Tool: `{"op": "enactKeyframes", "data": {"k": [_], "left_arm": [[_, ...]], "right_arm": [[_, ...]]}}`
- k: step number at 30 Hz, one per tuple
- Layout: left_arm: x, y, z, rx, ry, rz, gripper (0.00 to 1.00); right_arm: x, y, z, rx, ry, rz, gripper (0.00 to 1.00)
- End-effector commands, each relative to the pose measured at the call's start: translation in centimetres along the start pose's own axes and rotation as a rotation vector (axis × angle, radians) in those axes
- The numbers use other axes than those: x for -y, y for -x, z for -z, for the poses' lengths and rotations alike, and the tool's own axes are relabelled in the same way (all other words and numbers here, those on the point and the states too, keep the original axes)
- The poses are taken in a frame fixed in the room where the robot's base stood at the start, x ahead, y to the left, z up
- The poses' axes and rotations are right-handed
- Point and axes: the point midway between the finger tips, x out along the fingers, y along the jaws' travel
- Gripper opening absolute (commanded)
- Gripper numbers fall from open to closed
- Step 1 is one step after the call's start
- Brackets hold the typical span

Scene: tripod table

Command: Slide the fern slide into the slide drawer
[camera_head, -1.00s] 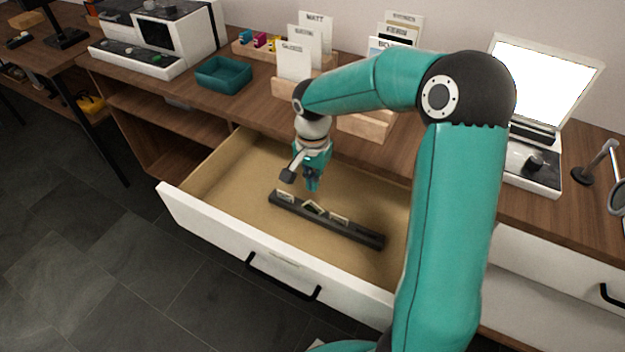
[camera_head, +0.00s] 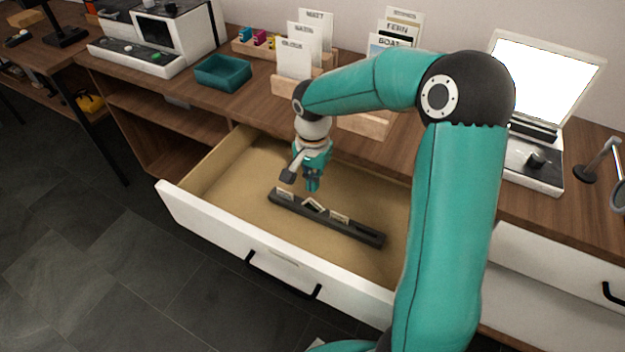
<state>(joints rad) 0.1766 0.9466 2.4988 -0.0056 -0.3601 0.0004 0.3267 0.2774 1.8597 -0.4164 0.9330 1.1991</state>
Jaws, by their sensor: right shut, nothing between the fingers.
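The slide drawer (camera_head: 232,224) is pulled open below the worktop. A dark slotted rack (camera_head: 350,232) lies on its floor and holds a few small pale slides. One slide (camera_head: 313,204) sits tilted in the rack; another (camera_head: 285,194) stands at its left end and another (camera_head: 340,217) near its middle. I cannot tell which is the fern slide, as any marks are too small to read. My right gripper (camera_head: 312,186) is shut and empty, pointing down just above the rack by the tilted slide. My left gripper is not in view.
On the worktop stand a teal tray (camera_head: 223,74), card holders with labelled cards (camera_head: 295,62), one reading FERN, and a bright light panel (camera_head: 545,82). A white instrument (camera_head: 160,40) is at the back left. My right arm hides the drawer's right end.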

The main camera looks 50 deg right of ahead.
Motion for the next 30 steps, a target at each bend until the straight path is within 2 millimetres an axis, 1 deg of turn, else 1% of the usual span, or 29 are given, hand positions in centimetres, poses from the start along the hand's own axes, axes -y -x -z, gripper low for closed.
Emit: {"op": "enactKeyframes", "data": {"k": [30], "left_arm": [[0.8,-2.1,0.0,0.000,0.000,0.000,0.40]], "right_arm": [[0.0,-2.7,0.0,0.000,0.000,-0.001,0.00]]}}
